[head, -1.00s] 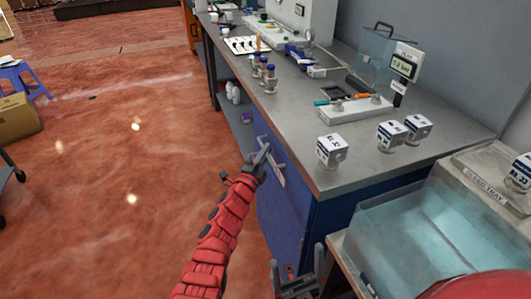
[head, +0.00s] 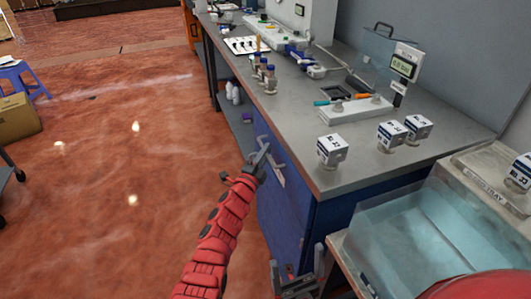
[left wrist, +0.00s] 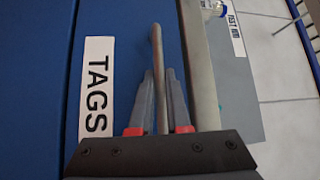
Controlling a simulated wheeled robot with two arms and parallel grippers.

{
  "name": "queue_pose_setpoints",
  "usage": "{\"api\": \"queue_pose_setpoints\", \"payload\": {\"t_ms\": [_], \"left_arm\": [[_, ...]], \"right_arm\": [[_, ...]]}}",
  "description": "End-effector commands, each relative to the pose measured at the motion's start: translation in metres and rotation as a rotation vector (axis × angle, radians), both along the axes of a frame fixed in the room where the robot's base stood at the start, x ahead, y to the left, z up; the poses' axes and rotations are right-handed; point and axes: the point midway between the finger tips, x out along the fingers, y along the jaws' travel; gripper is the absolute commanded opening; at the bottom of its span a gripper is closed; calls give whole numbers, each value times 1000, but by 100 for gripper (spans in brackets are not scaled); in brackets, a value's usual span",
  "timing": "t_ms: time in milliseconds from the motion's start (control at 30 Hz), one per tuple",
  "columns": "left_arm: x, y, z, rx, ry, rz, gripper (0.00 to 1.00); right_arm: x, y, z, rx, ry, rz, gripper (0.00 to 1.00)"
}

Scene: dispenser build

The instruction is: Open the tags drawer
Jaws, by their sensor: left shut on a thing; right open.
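The tags drawer (left wrist: 75,60) is a blue front with a white TAGS label (left wrist: 97,85) in the left wrist view. Its metal bar handle (left wrist: 158,60) stands out between my left fingers. My left gripper (left wrist: 158,100) is shut on that handle; in the head view it (head: 262,156) is at the front of the blue cabinet (head: 290,205) below the bench top. The drawer's label is not readable in the head view. My right gripper (head: 297,275) is open and empty, low in front of the cabinet's near end.
The grey bench top (head: 285,115) holds white labelled cubes (head: 332,149), small bottles (head: 270,78) and a white rack with screwdrivers (head: 355,108). A clear bluish bin (head: 420,235) stands at the near right. Red floor (head: 110,190) left of the cabinet is free.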

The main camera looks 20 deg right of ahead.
Motion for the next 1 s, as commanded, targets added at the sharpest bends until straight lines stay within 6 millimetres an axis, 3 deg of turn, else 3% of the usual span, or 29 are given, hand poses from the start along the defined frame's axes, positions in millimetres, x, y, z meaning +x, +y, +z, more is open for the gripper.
{"api": "queue_pose_setpoints", "payload": {"t_ms": [633,833,1000], "left_arm": [[-1,8,0,3,2,1,0],[-2,38,3,3,2,1,0],[-3,82,2,5,7,3,0]], "right_arm": [[0,0,7,0,0,0,100],[0,0,28,0,0,0,100],[0,0,49,0,0,0,100]]}}
